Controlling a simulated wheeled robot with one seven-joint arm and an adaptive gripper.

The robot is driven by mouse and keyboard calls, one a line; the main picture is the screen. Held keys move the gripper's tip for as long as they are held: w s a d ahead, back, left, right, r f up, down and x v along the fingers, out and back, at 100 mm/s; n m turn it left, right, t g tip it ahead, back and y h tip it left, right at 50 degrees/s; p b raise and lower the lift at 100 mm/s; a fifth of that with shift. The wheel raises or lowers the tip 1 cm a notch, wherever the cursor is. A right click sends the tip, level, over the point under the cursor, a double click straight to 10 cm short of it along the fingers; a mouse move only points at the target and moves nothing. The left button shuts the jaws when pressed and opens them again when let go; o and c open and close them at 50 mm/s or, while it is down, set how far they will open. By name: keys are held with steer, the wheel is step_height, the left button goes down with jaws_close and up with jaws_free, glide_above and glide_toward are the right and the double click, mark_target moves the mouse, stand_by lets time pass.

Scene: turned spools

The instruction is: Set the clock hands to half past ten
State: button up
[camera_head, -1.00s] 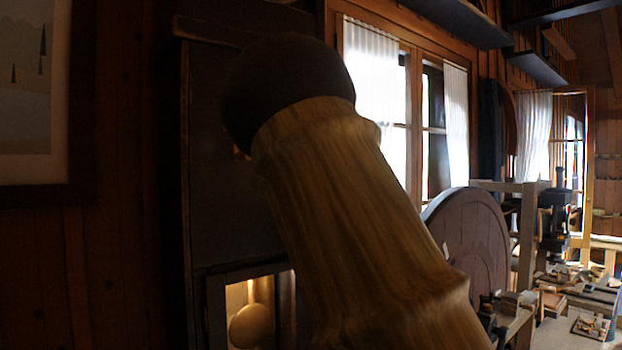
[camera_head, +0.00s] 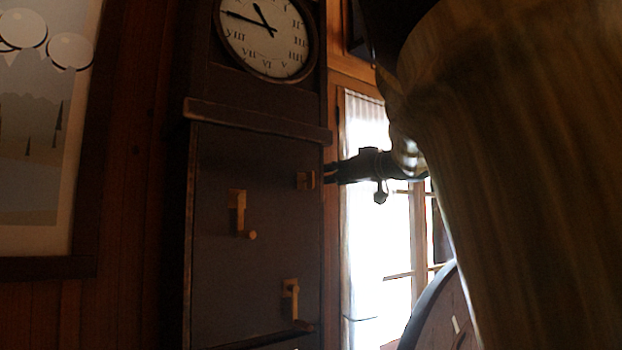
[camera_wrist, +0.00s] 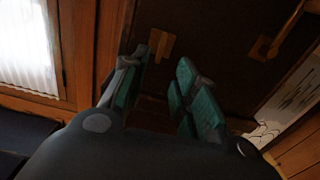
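The clock face (camera_head: 262,38), with Roman numerals, sits at the top of a tall dark case in the head view; its top edge is cut off. The long hand (camera_head: 245,19) points left, near IX. The short hand (camera_head: 264,18) points up and left, about X to XI. The case front carries an upper wooden crank (camera_head: 238,212), a lower crank (camera_head: 291,300) and a small wooden piece (camera_head: 305,180) at its right edge. My gripper (camera_head: 331,173) is just right of that piece. In the wrist view its green-padded fingers (camera_wrist: 160,90) are apart and empty, with a wooden fitting (camera_wrist: 160,45) beyond.
A curtained window (camera_head: 375,230) is behind my gripper. A round wooden disc (camera_head: 440,315) stands at lower right. A framed picture (camera_head: 45,150) hangs left of the case. My own arm fills the right of the head view.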

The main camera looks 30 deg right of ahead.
mark_target(313, 188)
steer(key=w+p, duration=0.1)
steer(key=w, duration=0.2)
steer(key=w+p, duration=0.1)
steer(key=w, duration=0.3)
steer(key=w+p, duration=0.2)
steer(key=w, duration=0.1)
steer(key=shift+w+a, duration=0.2)
steer(key=shift+a, duration=0.15)
steer(key=shift+f, duration=0.1)
steer(key=shift+a, duration=0.1)
steer(key=shift+c, duration=0.3)
jaws_close()
